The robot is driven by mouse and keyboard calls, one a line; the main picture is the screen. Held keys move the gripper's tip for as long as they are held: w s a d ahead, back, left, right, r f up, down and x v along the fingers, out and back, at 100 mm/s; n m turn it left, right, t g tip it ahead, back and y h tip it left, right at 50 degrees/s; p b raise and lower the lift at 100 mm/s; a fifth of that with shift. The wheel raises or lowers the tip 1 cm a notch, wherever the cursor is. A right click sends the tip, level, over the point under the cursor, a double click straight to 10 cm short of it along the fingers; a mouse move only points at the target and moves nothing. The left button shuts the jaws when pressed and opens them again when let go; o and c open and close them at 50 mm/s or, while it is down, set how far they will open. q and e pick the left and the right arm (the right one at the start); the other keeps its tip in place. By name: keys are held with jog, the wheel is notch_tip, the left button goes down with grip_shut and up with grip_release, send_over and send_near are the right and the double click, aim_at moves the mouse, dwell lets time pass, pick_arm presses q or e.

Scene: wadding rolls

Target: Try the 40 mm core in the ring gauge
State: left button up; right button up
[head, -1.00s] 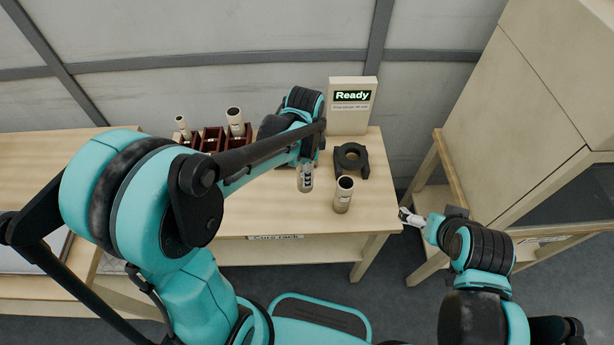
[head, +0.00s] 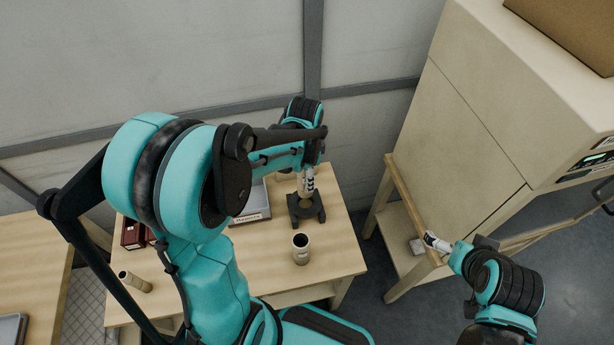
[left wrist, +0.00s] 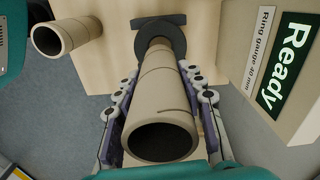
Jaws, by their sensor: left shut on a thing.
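My left gripper (head: 306,184) is shut on a beige tubular core (left wrist: 162,90), seen along its length in the left wrist view, with its dark open end toward the camera. The core's far end is at the dark ring gauge (left wrist: 180,35), whose ring shows around it. I cannot tell whether the end is inside the ring or just above it. In the head view the ring gauge (head: 307,212) lies on the table, directly below the left gripper. My right gripper (head: 437,243) is away to the right beside the wooden stand; its finger opening is unclear.
Another core (head: 300,250) stands upright near the table's front; it also shows in the left wrist view (left wrist: 66,38). One more core (head: 134,282) is at the left front. A "Ready" display (left wrist: 290,65) labelled ring gauge 40 mm stands beside the gauge. A dark red rack (head: 132,235) is partly hidden.

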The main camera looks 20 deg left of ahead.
pick_arm(q)
jog(key=shift+w+f+b, duration=0.1)
jog(key=shift+f+b, duration=0.4)
jog(key=shift+f, duration=0.35)
jog(key=shift+f+b, duration=1.15)
jog(key=shift+f, duration=0.4)
jog(key=shift+f+b, duration=0.7)
jog(key=shift+b, duration=0.15)
dwell(0.7)
grip_shut()
jog(key=shift+f, duration=0.1)
dwell(0.8)
jog(key=o, duration=1.2)
grip_release()
